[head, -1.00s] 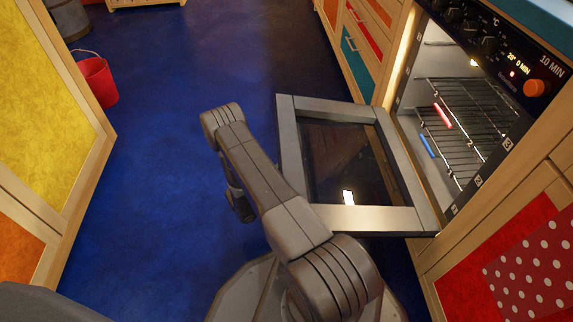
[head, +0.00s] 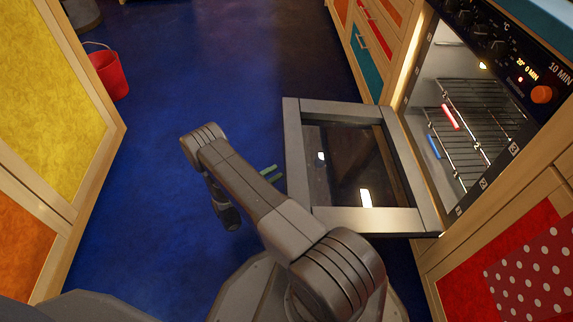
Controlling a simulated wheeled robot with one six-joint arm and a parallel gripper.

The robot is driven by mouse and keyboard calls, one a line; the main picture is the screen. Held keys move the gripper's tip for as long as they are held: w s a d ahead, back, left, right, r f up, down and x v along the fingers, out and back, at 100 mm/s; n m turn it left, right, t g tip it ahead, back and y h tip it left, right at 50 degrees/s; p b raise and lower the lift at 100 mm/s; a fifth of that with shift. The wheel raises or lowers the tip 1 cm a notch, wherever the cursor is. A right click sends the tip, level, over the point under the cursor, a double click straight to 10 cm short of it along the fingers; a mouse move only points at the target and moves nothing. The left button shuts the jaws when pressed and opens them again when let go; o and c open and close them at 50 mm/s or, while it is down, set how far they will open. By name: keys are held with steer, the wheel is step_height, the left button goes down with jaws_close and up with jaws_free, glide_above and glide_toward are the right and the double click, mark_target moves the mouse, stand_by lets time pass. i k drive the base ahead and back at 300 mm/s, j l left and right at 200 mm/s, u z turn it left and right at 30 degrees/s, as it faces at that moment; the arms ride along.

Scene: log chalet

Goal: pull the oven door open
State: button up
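The oven door (head: 372,221) has a grey frame and dark glass. It is hinged down and lies wide open, about level, in front of the lit oven (head: 425,85). My gripper (head: 271,174) is just left of the door's outer edge, mostly hidden behind my arm. The door's handle cannot be made out.
Wire racks (head: 490,115) with a red and a blue piece are inside the oven. A red bucket (head: 108,75) stands on the blue floor (head: 150,190) at the far left. Yellow cabinets (head: 45,90) line the left. Floor between is clear.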

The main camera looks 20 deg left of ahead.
mark_target(421, 220)
steer(key=j+u, duration=0.75)
steer(key=i+j, duration=0.05)
steer(key=j, duration=0.05)
